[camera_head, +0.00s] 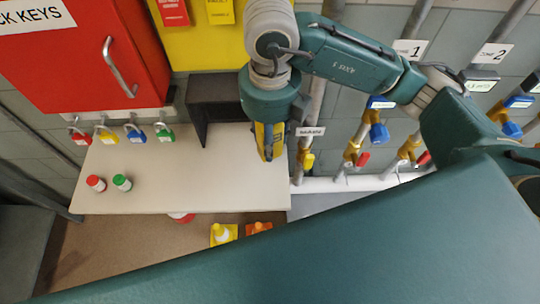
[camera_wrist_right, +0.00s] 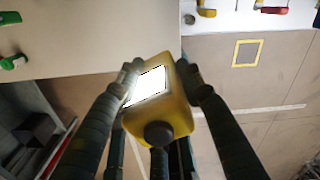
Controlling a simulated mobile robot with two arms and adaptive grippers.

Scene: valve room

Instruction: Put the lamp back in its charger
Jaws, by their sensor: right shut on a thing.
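The yellow lamp (camera_wrist_right: 168,110), with a bright white panel and a round black knob, is between the fingers of my right gripper (camera_wrist_right: 160,72) in the right wrist view. In the head view my right gripper (camera_head: 268,152) points down at the right end of the beige table, with a yellow strip of the lamp (camera_head: 262,140) showing; most of it is hidden. A dark open stand (camera_head: 215,92), perhaps the charger, is at the table's back just left of the gripper. I cannot tell whether the lamp touches the table. My left gripper is not in view.
A red cabinet (camera_head: 85,60) hangs above. Pipes with valves (camera_head: 352,150) stand to the right. The table's front middle is clear.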

